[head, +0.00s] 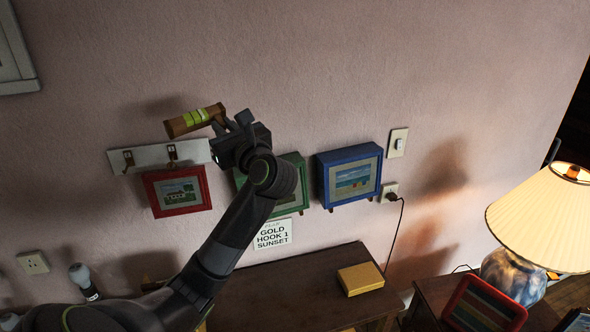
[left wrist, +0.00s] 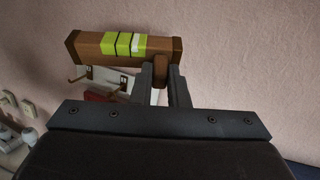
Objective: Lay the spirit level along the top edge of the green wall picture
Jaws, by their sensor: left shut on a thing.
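The spirit level (head: 181,126) is a short brown wooden bar with a yellow-green vial section. My left gripper (head: 226,124) is shut on it near its right end, above the hook rail and apart from the pictures. The left wrist view shows the level (left wrist: 90,48) lying crosswise, with the fingers (left wrist: 161,72) closed on a small brown part below it. The green wall picture (head: 301,185) hangs between the red and blue ones. My arm hides much of it, including part of its top edge. My right gripper is not in view.
A white hook rail (head: 190,151) is on the wall above the red picture (head: 178,191). The blue picture (head: 349,177) hangs right of the green one. Below are a sign (head: 272,234), a brown cabinet (head: 285,285) with a gold box (head: 360,278), and a lit lamp (head: 545,215) at right.

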